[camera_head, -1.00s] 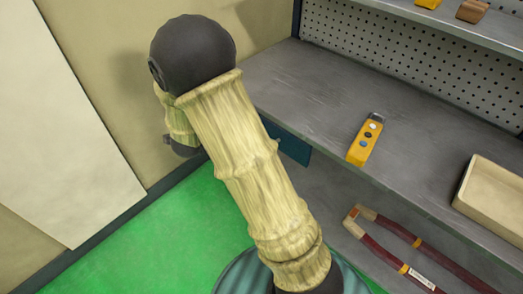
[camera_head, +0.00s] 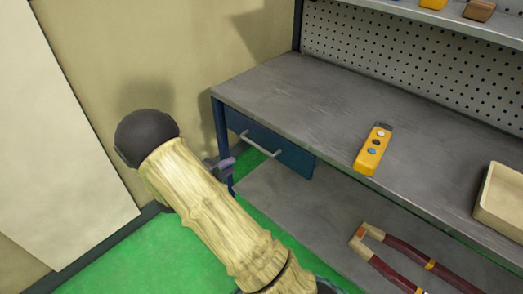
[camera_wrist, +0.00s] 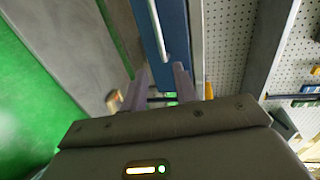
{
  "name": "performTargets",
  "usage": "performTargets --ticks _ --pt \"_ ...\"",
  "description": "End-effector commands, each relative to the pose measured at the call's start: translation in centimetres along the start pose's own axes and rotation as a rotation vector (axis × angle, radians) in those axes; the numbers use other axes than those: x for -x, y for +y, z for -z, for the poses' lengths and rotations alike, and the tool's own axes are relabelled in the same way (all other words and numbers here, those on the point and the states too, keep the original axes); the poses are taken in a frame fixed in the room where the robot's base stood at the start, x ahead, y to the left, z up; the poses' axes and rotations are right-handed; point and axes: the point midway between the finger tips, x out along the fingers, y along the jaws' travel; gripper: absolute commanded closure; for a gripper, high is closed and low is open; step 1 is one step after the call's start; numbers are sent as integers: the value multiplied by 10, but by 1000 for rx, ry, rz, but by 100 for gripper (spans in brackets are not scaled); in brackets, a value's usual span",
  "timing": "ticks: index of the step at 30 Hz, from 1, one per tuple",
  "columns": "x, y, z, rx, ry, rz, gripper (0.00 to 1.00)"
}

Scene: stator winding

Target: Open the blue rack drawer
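The blue drawer (camera_head: 286,150) hangs under the left end of the grey workbench. Its front looks flush with the bench edge, so it appears closed. A pale bar handle (camera_head: 260,144) runs across the front. My gripper (camera_head: 222,165) is just left of the drawer, near the handle's left end, and partly hidden by my arm in the head view. In the wrist view my gripper (camera_wrist: 160,80) has its two grey fingers apart with nothing held between them. The handle (camera_wrist: 158,32) runs above the fingertips, along the blue front (camera_wrist: 176,40). I cannot tell whether they touch.
A yellow device (camera_head: 372,152) lies on the bench top (camera_head: 300,85). A beige tray (camera_head: 503,205) stands to the right. A red-handled tool (camera_head: 395,270) lies on the lower shelf (camera_head: 300,205). A blue bench leg (camera_head: 221,140) stands near my gripper. Green floor lies at left.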

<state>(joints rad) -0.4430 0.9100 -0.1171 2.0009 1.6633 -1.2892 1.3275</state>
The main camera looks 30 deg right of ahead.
Motion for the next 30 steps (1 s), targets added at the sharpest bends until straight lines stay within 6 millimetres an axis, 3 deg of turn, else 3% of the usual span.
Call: performTargets --ticks 24,30 --pt "-140 1 1 2 3 -1 71" --pt "-161 1 0 1 0 -2 71"
